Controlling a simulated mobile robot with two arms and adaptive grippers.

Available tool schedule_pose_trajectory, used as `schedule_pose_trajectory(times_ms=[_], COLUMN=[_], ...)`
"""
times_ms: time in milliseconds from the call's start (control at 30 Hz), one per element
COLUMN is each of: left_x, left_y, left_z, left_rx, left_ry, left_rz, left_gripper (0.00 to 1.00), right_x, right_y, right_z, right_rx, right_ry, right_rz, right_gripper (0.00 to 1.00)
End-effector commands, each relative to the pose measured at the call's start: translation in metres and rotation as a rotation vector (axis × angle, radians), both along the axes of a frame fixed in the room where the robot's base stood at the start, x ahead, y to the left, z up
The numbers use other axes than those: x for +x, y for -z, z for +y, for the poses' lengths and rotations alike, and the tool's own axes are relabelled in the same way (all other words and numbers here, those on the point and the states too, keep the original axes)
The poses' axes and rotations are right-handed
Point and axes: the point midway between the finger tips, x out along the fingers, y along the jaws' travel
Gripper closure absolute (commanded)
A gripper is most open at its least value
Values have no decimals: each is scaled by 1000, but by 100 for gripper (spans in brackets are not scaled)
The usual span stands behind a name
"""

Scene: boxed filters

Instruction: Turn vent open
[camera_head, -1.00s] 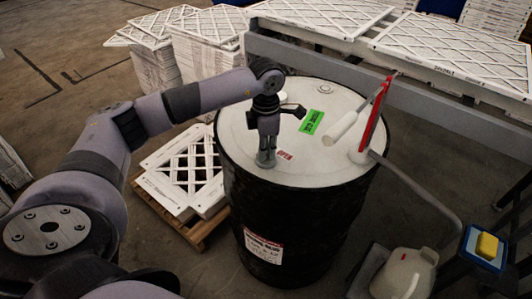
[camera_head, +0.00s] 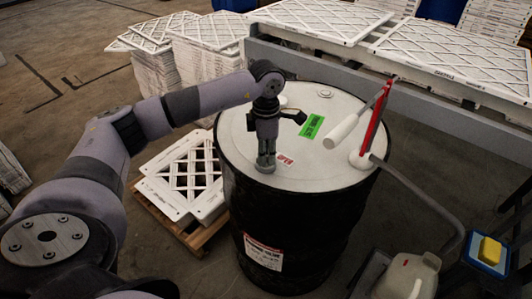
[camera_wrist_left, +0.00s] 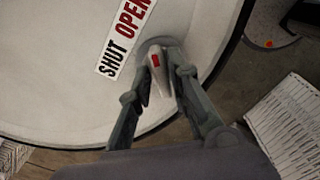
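The vent is a small white lever (camera_wrist_left: 158,76) with a red mark, on a round base at the edge of the white drum lid (camera_head: 330,170). In the left wrist view it stands between the two fingers of my left gripper (camera_wrist_left: 161,72), which close in on both its sides. In the head view my left gripper (camera_head: 266,164) points down onto the near left of the lid and hides the vent. A SHUT/OPEN label (camera_wrist_left: 122,38) lies beside the vent; its OPEN end is cut off by the wrist view's edge. My right gripper is not in view.
A red-and-white pump handle (camera_head: 373,122) rises from the lid's right side. A green label (camera_head: 312,126) lies on the lid. Stacked filters (camera_head: 205,55) stand behind; more lie on a pallet (camera_head: 190,232). A white jug (camera_head: 405,277) and yellow sponge (camera_head: 490,249) are at lower right.

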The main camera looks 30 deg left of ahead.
Motion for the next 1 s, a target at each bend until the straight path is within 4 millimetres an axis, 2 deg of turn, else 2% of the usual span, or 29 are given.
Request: schedule_pose_trajectory(times_ms=[133,400,533,667,1000], left_x=[0,-1,0,0,0], left_y=[1,1,-7,-29,-98], left_z=[0,0,0,0,0], left_rx=[-1,0,0,1,-1], left_ry=[-1,-1,-1,-1,-1], left_rz=[2,4,1,-1,-1], left_gripper=[70,70,70,70,70], right_x=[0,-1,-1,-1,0], right_y=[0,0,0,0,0], right_z=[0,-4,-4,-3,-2], right_rx=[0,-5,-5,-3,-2], right_ry=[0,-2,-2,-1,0], right_rz=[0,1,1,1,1], right_gripper=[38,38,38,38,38])
